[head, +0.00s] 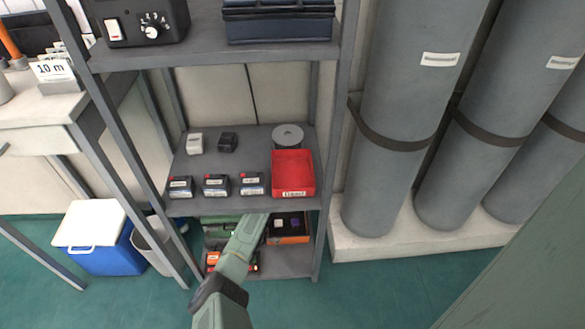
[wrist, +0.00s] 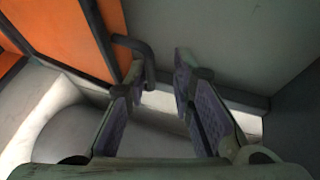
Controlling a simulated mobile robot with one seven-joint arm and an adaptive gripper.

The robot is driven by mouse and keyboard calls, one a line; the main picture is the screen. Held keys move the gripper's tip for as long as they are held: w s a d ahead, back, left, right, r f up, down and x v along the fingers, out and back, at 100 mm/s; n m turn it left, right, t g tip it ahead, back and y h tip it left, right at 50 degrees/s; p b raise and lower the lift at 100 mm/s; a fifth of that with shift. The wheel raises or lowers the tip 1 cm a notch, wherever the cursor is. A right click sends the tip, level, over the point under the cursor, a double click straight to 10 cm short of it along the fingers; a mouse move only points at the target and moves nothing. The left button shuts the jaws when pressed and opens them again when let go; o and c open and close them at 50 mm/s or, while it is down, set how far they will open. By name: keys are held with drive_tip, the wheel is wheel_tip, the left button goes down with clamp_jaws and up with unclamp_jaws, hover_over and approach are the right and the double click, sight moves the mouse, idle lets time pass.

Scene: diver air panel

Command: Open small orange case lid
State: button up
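On the bottom shelf in the head view, an orange case (head: 292,239) with a dark top holding small pale and purple items sits right of my arm. More orange and black (head: 212,259) shows left of my arm, partly covered by it. In the wrist view, an orange panel (wrist: 66,30) with dark edging fills the upper left, and a dark bent handle (wrist: 146,55) stands out from it. My gripper (wrist: 159,62) is open, with the handle close to its left fingertip and inside the gap. Contact is not clear. The gripper is hidden in the head view.
The middle shelf (head: 230,205) hangs over the space my arm reaches into, with a red bin (head: 293,173) and several dark battery-like blocks on it. Grey shelf posts stand on both sides. Grey cylinders (head: 400,110) stand right; a blue cooler (head: 100,245) stands left.

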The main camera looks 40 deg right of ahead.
drive_tip(key=shift+o, duration=0.7)
drive_tip(key=shift+f, duration=0.1)
drive_tip(key=shift+s+a, duration=0.1)
drive_tip(key=s+a, duration=0.7)
drive_tip(key=a, duration=0.4)
drive_tip(key=shift+r, duration=0.2)
